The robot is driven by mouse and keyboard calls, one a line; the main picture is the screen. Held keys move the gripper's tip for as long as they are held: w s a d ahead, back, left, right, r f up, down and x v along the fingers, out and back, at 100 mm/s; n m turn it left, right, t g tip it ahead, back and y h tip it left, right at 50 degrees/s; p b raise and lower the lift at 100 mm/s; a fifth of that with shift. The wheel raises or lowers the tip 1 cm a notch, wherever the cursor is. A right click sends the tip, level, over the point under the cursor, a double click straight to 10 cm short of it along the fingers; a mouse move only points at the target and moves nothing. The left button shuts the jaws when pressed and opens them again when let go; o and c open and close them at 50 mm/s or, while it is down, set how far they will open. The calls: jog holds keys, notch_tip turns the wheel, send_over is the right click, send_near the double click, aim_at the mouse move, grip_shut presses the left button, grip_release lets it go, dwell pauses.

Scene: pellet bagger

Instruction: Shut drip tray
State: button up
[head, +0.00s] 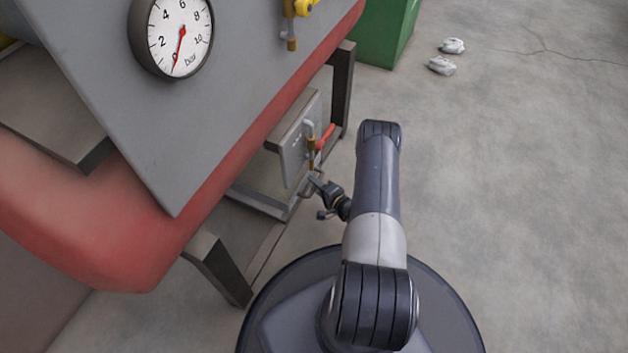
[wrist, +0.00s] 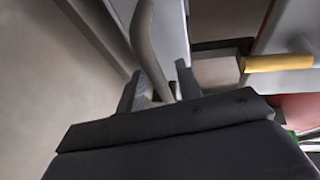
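The drip tray (head: 262,203) is a low grey tray under the red-edged machine in the head view. It looks pulled out towards my side, though its far part is hidden under the machine. My gripper (head: 316,199) is low beside the tray's near right end. In the wrist view, a curved grey-brown bar (wrist: 148,45), seemingly the tray's handle, runs down between the two fingers of my gripper (wrist: 158,85). The fingers stand apart with gaps showing beside the bar. Whether they touch it is hard to see.
A grey panel with a brass valve and red lever (head: 324,137) hangs just above my gripper. A dark machine leg (head: 220,270) stands at the near left, another (head: 342,90) behind. A green bin (head: 385,35) stands at the back.

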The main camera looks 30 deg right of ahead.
jog(key=shift+c, duration=0.5)
grip_shut()
